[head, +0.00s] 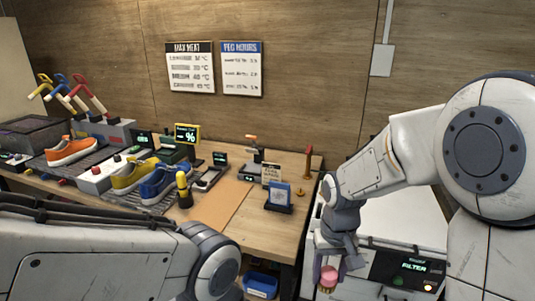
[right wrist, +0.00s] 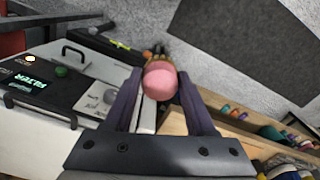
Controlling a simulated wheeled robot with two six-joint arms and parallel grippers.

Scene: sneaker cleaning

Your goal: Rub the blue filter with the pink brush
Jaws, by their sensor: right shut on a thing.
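My right gripper (head: 328,262) is shut on the pink brush (head: 329,275), which has a rounded pink top and a yellowish lower part. It hangs near the front left edge of the white filter machine. In the right wrist view the pink brush (right wrist: 160,82) sits between the two dark fingers of my right gripper (right wrist: 160,92). A blue square piece (head: 279,193) stands in a dark holder on the wooden table; it may be the blue filter, but I cannot tell for sure. The brush is well apart from it. My left arm shows, but its gripper is out of view.
The white machine (head: 390,220) has a black panel with a lit FILTER label (head: 408,268). The wooden table (head: 232,235) holds an orange sneaker (head: 72,150), a yellow one (head: 133,176) and a blue one (head: 166,184). A blue bin (head: 261,284) is low below the table.

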